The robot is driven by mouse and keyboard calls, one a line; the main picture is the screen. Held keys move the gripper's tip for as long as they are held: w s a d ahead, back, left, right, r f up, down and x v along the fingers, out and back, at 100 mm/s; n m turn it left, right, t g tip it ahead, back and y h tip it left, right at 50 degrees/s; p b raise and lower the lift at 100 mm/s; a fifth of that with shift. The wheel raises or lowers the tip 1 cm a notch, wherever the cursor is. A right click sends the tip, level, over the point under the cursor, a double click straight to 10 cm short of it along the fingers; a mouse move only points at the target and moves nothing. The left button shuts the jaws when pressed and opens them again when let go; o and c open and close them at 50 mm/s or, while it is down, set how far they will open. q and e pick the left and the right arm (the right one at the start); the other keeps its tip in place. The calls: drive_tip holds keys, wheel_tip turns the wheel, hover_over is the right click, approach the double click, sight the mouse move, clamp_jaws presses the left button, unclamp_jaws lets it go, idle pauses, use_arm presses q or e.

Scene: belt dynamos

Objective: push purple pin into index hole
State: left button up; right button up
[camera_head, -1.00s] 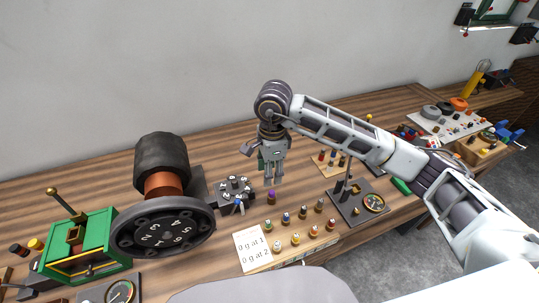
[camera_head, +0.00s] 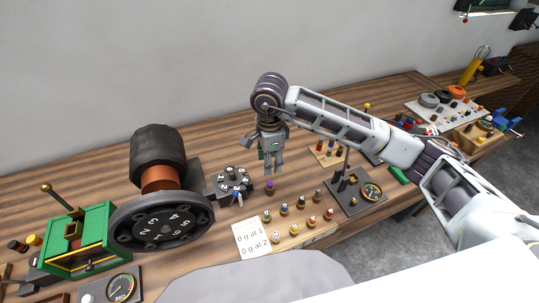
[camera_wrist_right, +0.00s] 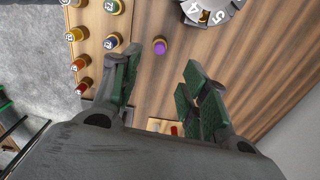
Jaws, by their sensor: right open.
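The purple pin (camera_head: 270,187) stands upright on the wooden bench, apart from the rows of numbered pegs. In the right wrist view the purple pin (camera_wrist_right: 160,46) shows between and beyond the fingertips. My right gripper (camera_head: 270,168) is above the pin, pointing down, open and empty. Its green-padded fingers (camera_wrist_right: 160,64) are spread on both sides of the pin's line, not touching it. A small grey numbered disc (camera_head: 234,186) is left of the pin and partly shows in the right wrist view (camera_wrist_right: 212,10). Which hole is the index hole cannot be told. My left gripper is out of view.
A dynamo with a large dark numbered wheel (camera_head: 160,226) stands at the left, beside a green box (camera_head: 83,240). Several numbered pegs (camera_head: 312,221) and a white card (camera_head: 251,240) are at the front. A gauge stand (camera_head: 357,195) is to the right.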

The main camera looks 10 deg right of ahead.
sight(269, 183)
wheel_tip(269, 183, down, 12)
drive_tip(key=shift+f+p, duration=0.1)
drive_tip(key=shift+p, duration=1.05)
drive_tip(key=shift+c, duration=0.3)
clamp_jaws()
drive_tip(key=shift+w+r, duration=0.1)
drive_tip(key=shift+r, duration=0.15)
drive_tip(key=shift+r+p, duration=0.8)
drive_tip(key=shift+r, duration=1.3)
